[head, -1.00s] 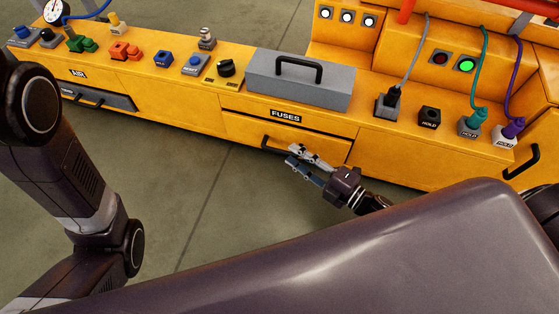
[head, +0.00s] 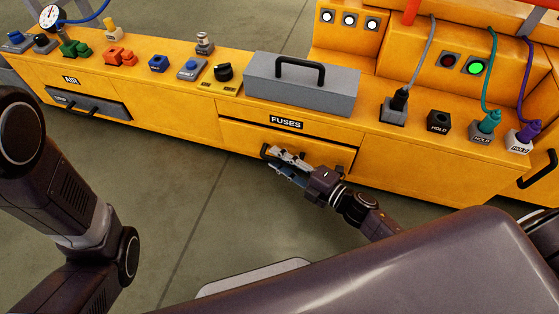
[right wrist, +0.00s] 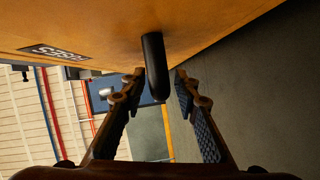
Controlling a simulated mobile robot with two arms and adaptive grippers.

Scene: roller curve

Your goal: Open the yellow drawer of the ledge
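The yellow drawer (head: 240,137) is in the front of the ledge (head: 400,155), below the "FUSES" label (head: 286,122). It looks closed, with a dark gap along its top edge. Its black bar handle (head: 264,151) is partly hidden by my right gripper (head: 274,161) in the head view. In the right wrist view the black handle (right wrist: 155,68) stands out from the yellow front, between the two parted fingers. The gripper is open, with a visible gap to the finger on the right. My left gripper is out of view; only the left arm shows.
A grey toolbox (head: 302,83) stands on the ledge above the drawer. Plugs and knobs line the top. The grey floor (head: 165,165) in front is clear.

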